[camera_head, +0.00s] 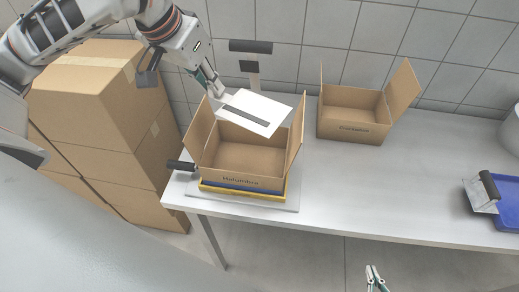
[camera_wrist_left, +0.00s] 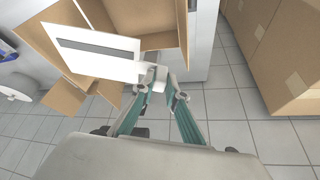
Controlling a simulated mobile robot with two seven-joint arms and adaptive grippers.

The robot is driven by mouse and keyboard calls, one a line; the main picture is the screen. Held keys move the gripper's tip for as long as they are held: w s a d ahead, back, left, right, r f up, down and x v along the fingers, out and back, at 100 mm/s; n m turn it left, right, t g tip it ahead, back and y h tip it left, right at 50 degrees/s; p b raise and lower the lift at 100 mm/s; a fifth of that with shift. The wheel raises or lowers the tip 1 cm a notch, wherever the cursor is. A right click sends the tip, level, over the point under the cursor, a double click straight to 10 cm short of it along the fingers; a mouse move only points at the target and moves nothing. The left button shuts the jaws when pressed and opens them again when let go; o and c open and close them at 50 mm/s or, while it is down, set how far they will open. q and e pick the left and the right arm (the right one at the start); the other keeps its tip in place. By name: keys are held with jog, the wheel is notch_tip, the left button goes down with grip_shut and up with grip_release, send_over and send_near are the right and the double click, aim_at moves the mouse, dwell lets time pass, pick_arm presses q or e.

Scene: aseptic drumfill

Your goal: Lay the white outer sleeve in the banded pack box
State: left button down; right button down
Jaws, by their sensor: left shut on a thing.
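The white outer sleeve (camera_head: 262,101) is a flat white piece with a dark grey strip across it. My left gripper (camera_head: 217,93) is shut on its left edge and holds it tilted above the open banded pack box (camera_head: 240,182). The box has its side flaps up, and a blue and a yellow band run around its base. In the left wrist view, the sleeve (camera_wrist_left: 85,62) is at the gripper's tips (camera_wrist_left: 162,88), over the box's flaps. The sleeve hides part of the box's back. My right gripper (camera_head: 374,277) shows only its tips at the bottom edge.
A second open carton (camera_head: 352,131) stands behind and to the right on the table (camera_head: 400,190). A blue tray (camera_head: 508,214) with a black-handled metal piece (camera_head: 482,195) is at the far right. Stacked cartons (camera_head: 95,105) stand left of the table. The table's middle is clear.

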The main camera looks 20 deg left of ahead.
pick_arm(q)
jog(key=shift+w+f, duration=0.15)
jog(key=shift+f, duration=0.1)
notch_tip(320, 180, down, 9)
jog(key=b, duration=0.5)
jog(key=shift+f, duration=0.15)
jog(key=shift+f, duration=0.1)
jog(key=shift+f, duration=0.35)
jog(key=shift+f, duration=0.2)
jog(key=c, duration=2.3)
grip_release()
